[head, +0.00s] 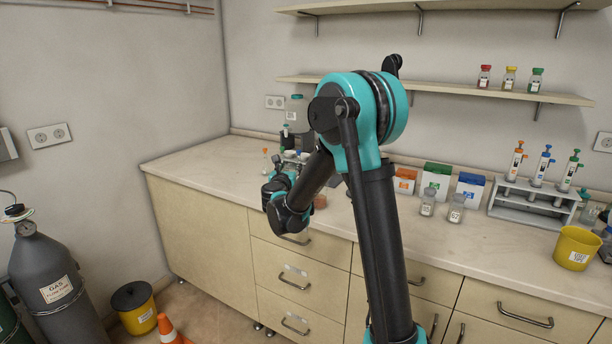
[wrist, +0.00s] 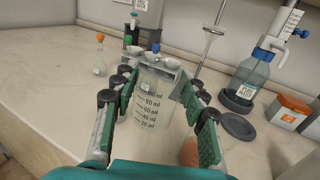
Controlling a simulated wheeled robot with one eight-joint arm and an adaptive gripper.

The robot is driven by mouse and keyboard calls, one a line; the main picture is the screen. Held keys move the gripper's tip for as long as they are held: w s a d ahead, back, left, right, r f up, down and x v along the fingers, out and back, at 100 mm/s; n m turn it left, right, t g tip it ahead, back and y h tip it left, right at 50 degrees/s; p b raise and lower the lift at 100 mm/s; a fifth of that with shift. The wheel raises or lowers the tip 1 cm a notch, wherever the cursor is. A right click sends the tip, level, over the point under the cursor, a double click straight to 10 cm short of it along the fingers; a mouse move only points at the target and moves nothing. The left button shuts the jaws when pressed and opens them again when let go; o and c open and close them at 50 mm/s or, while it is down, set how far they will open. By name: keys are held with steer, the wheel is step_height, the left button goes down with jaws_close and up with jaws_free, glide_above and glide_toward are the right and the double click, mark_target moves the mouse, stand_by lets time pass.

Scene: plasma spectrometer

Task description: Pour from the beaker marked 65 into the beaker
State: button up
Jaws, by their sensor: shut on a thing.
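My gripper (wrist: 156,82) has its two green-padded fingers on either side of a clear graduated beaker (wrist: 152,104) in the wrist view and is shut on it. The beaker looks roughly upright, with ml marks and a small label that I cannot read. A reddish-brown object (wrist: 190,153), perhaps the other beaker's contents, is partly hidden behind the right finger. In the head view my gripper (head: 277,194) is over the counter's front left part, and a reddish vessel (head: 320,201) shows just right of it. I cannot read the number 65 on either.
A grey holder (wrist: 168,62) stands behind the beaker, with an orange-topped flask (wrist: 99,56) to its left. Two labelled jars (head: 428,204) (head: 456,209) and a pipette rack (head: 530,197) stand farther right. The counter's left part is clear.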

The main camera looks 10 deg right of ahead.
steer(key=shift+r, duration=0.15)
steer(key=shift+r, duration=1.4)
steer(key=shift+d, duration=0.1)
